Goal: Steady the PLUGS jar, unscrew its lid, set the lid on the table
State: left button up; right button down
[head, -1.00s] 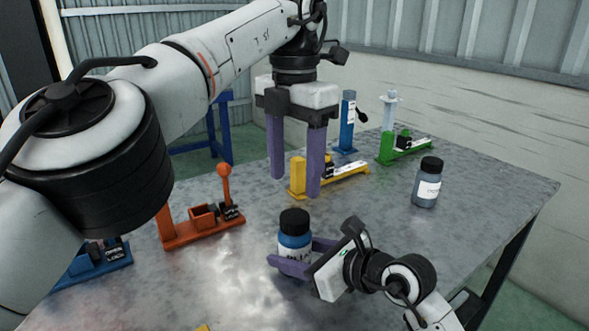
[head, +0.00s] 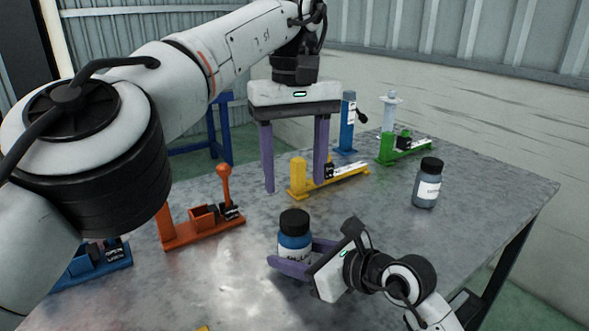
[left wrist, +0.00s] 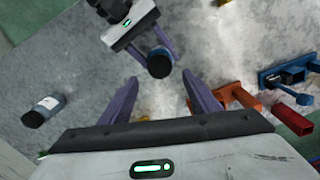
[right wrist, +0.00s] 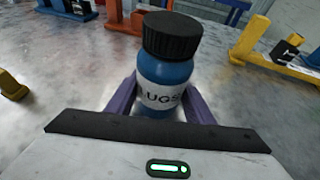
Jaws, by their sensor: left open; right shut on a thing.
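The PLUGS jar (head: 294,238) is blue with a black ribbed lid (head: 294,222), and it stands upright on the table. In the right wrist view the jar (right wrist: 165,82) shows part of its white label, and its lid (right wrist: 172,36) is on. My right gripper (head: 284,262) is shut on the jar's body, low down, one finger on each side. My left gripper (head: 296,188) is open and empty, fingers pointing down, above and behind the jar. In the left wrist view the lid (left wrist: 159,66) lies beyond the open fingertips, and my right gripper (left wrist: 152,52) also shows there.
A second grey-blue jar (head: 427,183) with a black lid stands at the right. Orange (head: 200,222), yellow (head: 330,178), green (head: 404,148) and blue (head: 348,125) fixtures stand around on the table (head: 370,220). The table is clear between the two jars.

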aim_at(295, 217)
pick_arm(q)
jog(key=shift+f+m, duration=0.1)
jog(key=shift+m, duration=0.6)
jog(key=shift+f, duration=3.9)
jog(key=shift+c, duration=0.4)
